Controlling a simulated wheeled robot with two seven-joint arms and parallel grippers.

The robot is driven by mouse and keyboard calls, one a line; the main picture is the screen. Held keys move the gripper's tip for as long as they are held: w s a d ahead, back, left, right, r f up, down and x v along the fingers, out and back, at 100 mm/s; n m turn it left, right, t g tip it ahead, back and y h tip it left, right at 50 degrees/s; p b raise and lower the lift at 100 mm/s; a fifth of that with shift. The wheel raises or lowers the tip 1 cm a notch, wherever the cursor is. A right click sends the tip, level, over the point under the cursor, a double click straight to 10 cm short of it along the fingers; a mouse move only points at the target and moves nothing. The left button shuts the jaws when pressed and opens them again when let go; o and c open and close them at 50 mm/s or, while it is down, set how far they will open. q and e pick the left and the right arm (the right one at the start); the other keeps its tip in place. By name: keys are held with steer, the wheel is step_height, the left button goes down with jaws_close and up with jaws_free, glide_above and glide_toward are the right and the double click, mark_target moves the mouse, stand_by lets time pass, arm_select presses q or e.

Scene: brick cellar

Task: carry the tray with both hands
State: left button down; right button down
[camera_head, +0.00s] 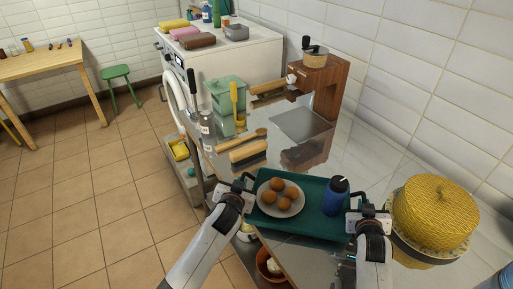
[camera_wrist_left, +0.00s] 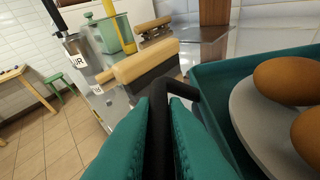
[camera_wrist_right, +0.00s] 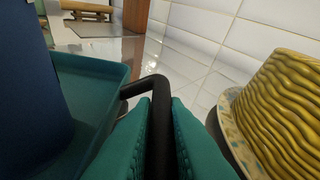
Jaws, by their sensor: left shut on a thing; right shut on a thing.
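The teal tray (camera_head: 312,222) is at the front of the steel counter in the head view. It holds a white plate (camera_head: 264,204) with several brown eggs (camera_head: 284,197) and a blue bottle with a black cap (camera_head: 334,198). My left gripper (camera_head: 237,190) is shut on the tray's black left handle (camera_wrist_left: 160,115). My right gripper (camera_head: 367,219) is shut on the black right handle (camera_wrist_right: 160,100). The tray looks about level. I cannot tell whether its underside touches the counter.
A wooden-backed brush (camera_head: 248,152) lies behind the tray. A green canister (camera_head: 228,98) and a coffee grinder (camera_head: 315,58) stand farther back. Tiled floor (camera_head: 95,200) is clear at left.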

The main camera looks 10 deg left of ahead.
arm_select(q)
steer(key=shift+f+b, duration=0.5)
steer(key=shift+f, duration=0.2)
arm_select(e)
steer(key=shift+f, duration=0.7)
arm_select(q)
steer(key=c, duration=1.5)
jaws_free()
steer(key=shift+s, duration=0.1)
arm_select(e)
steer(key=c, duration=1.5)
jaws_free()
steer(key=shift+s, duration=0.1)
arm_select(q)
steer(key=shift+o, duration=0.2)
arm_select(e)
steer(key=shift+o, duration=0.2)
steer(key=shift+s, duration=0.15)
arm_select(q)
steer(key=v, duration=1.2)
arm_select(e)
steer(key=v, duration=1.1)
steer(key=shift+s+r, duration=0.2)
steer(key=shift+s, duration=0.1)
